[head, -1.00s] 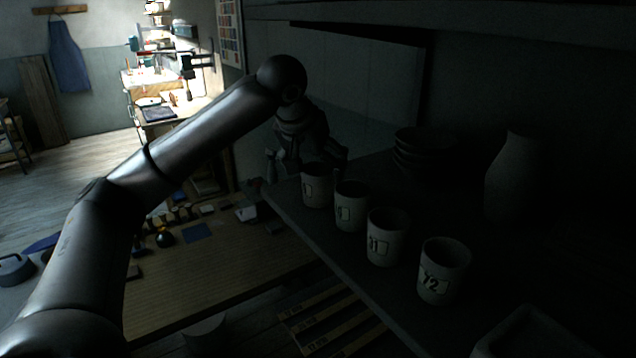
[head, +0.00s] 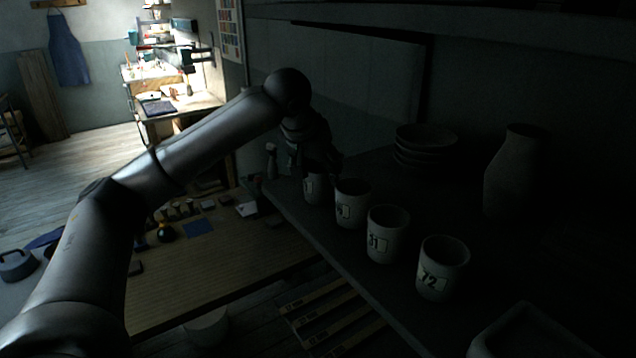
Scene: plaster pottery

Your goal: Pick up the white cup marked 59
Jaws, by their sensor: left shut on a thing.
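Several white cups stand in a row along the front edge of a dark shelf (head: 330,235). The farthest white cup (head: 315,191) is partly covered by my left gripper (head: 318,168), which is shut on it from above. Its label is mostly hidden and I cannot read the number. The second cup (head: 351,204) has a label too dim to read surely. The third cup (head: 388,234) reads 31 or similar, and the nearest cup (head: 442,268) reads 72. My right gripper is not in view.
Stacked bowls (head: 425,148) and a tall vase (head: 512,172) stand farther back on the shelf. A tray-like vessel (head: 530,335) is at the near right. A spray bottle (head: 271,162) is left of the gripper. A wooden table (head: 225,265) lies lower left.

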